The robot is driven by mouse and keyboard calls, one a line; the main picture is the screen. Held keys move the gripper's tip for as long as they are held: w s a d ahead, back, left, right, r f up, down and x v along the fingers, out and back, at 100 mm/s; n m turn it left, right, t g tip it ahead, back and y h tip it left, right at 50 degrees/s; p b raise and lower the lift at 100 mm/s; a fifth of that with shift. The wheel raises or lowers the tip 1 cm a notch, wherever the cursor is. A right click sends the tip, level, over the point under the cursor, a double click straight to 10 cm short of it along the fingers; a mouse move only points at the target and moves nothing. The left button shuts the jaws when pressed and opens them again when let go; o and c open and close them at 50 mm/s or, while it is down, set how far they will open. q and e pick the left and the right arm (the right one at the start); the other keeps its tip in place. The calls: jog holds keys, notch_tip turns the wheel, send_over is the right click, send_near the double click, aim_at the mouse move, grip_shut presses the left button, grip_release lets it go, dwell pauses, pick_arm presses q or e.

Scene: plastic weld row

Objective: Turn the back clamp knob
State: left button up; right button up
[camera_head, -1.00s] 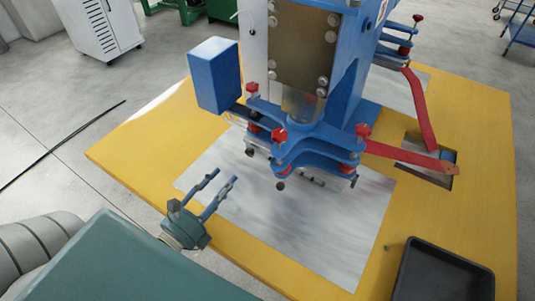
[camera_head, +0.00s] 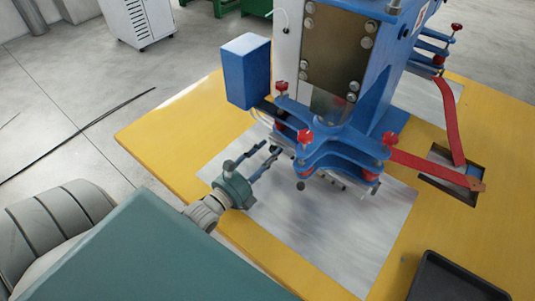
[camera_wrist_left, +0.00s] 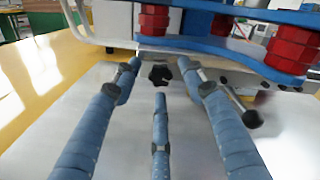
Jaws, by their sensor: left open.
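A blue clamp (camera_head: 340,145) with red knobs stands under the press head. A black star-shaped knob (camera_wrist_left: 160,75) is under its edge in the left wrist view; I take it for the back clamp knob. My left gripper (camera_head: 268,154) is open, its blue fingers pointing at the clamp's left side. In the left wrist view the fingers (camera_wrist_left: 160,95) spread around the line to the star knob, which shows just beyond the middle fingertip, with no visible grip. In the head view the fingertips hide most of that spot. My right gripper is not in view.
A lever with a black ball end (camera_wrist_left: 252,118) sits right of the fingers. A blue box (camera_head: 246,70) hangs left of the press. The grey plate (camera_head: 340,235) in front is clear. A black tray (camera_head: 450,280) stands on the yellow table (camera_head: 170,125) at lower right.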

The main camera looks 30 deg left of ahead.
pick_arm(q)
grip_shut()
